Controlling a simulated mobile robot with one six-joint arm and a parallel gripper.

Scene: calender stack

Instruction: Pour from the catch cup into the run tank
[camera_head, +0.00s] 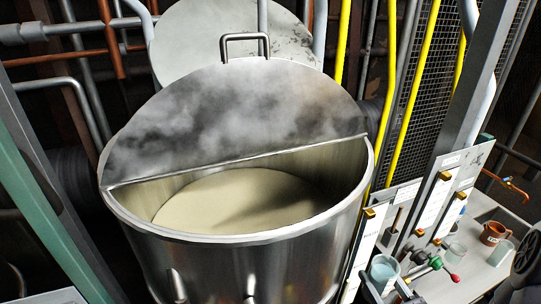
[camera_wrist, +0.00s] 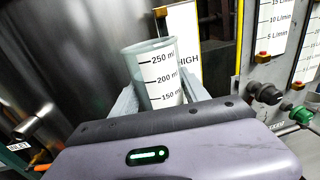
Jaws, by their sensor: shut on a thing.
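The catch cup (camera_wrist: 148,66) is a clear grey-green cup with a scale; marks for 250, 200 and 150 ml show. My gripper (camera_wrist: 158,98) is shut on it, a pale finger on each side, and the cup looks upright or nearly so. In the head view the cup (camera_head: 383,270) shows at the lower right, outside the tank and below its rim. I cannot clearly tell the level inside it. The run tank (camera_head: 250,265) is a large round steel vessel. Its back half is covered by a steel lid with a handle; the front half is open and shows pale cream liquid.
White gauge panels (camera_head: 432,200) with orange markers stand right of the tank. A bench there carries a brown mug (camera_head: 494,233), a greenish cup (camera_head: 500,253) and red and green knobs. Yellow pipes (camera_head: 390,95) rise behind. The space above the tank's open front half is clear.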

